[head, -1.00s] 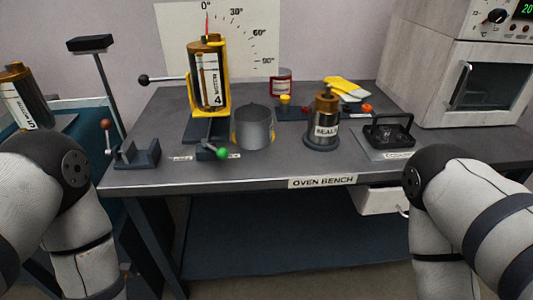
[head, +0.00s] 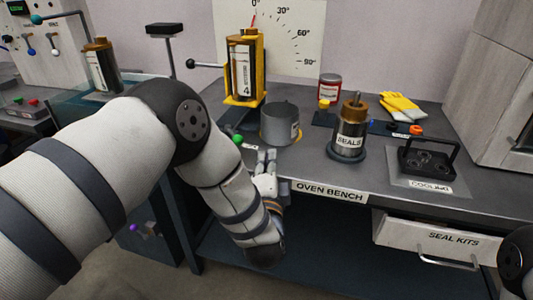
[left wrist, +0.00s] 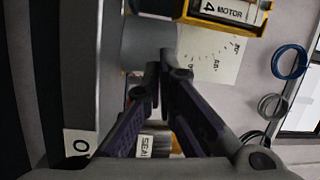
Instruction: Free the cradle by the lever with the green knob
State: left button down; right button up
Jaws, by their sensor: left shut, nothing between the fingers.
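The yellow cradle (head: 261,62) stands upright at the back of the oven bench, holding a motor (head: 239,68) with a copper top. The lever's green knob (head: 238,139) shows low in front of the cradle, just right of my left arm. The rest of that lever is mostly hidden. My left gripper (head: 267,156) is shut and empty at the bench's front edge, right of and slightly below the knob, apart from it. In the left wrist view its fingertips (left wrist: 160,66) are together, with the motor (left wrist: 228,11) beyond. My right gripper is out of view.
A grey cup (head: 279,124) stands just behind my left gripper. A seals canister (head: 350,135) and a cooling rack (head: 428,158) are to the right. A black-knobbed lever (head: 191,63) sticks out left of the cradle. A seal kits drawer (head: 440,240) hangs under the bench.

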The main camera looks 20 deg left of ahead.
aim_at(238, 139)
pick_arm(q)
jog(key=x, duration=0.3)
jog(key=b+x, duration=0.1)
jog(key=x, duration=0.5)
jog(key=shift+a+f+b, duration=0.2)
jog(key=shift+f+b, duration=0.1)
jog(key=shift+f, duration=0.05)
jog(key=shift+s+a+r+p, duration=0.15)
jog(key=shift+s+a+p, duration=0.55)
jog(key=shift+a, duration=0.4)
jog(key=shift+s+a, duration=0.3)
jog(key=shift+s+a+f, duration=0.1)
jog(key=shift+s+f, duration=0.05)
jog(key=shift+f, duration=0.2)
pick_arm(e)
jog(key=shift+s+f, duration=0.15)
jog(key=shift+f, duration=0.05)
pick_arm(q)
jog(key=shift+r+h, duration=0.1)
jog(key=shift+h, duration=0.2)
jog(key=shift+s+a+m+h, duration=0.25)
jog(key=shift+s+m+h, duration=0.1)
jog(key=shift+m+h, duration=0.15)
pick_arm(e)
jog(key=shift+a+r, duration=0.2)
